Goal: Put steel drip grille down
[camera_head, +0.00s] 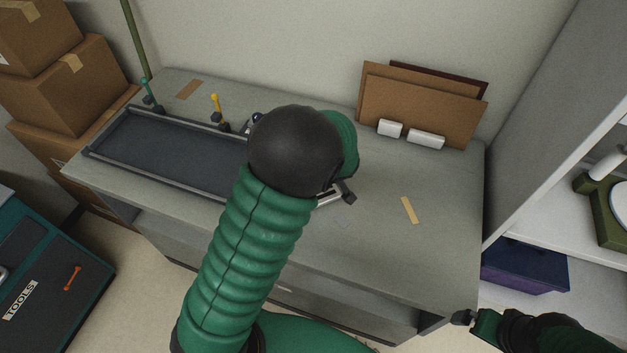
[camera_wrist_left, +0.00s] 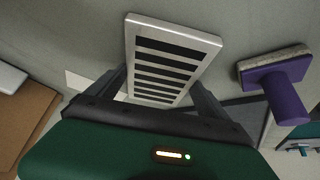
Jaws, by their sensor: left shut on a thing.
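The steel drip grille (camera_wrist_left: 213,44), a pale metal frame with dark slots, is between the two fingers of my left gripper (camera_wrist_left: 160,88) in the wrist view. The left gripper is shut on it. In the head view my left arm covers most of the gripper and grille; only a dark fingertip (camera_head: 346,193) and a bit of pale metal show beside the black joint. They are over the grey counter (camera_head: 375,240), and I cannot tell if the grille touches it. My right gripper (camera_head: 467,318) is at the lower right, off the counter's front corner; its jaws are too small to judge.
A dark framed tray (camera_head: 170,148) lies on the counter's left, with green and yellow levers behind it. Brown boards (camera_head: 420,100) and two white blocks (camera_head: 425,139) stand at the back right. A purple-handled pad (camera_wrist_left: 285,95) shows in the wrist view.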

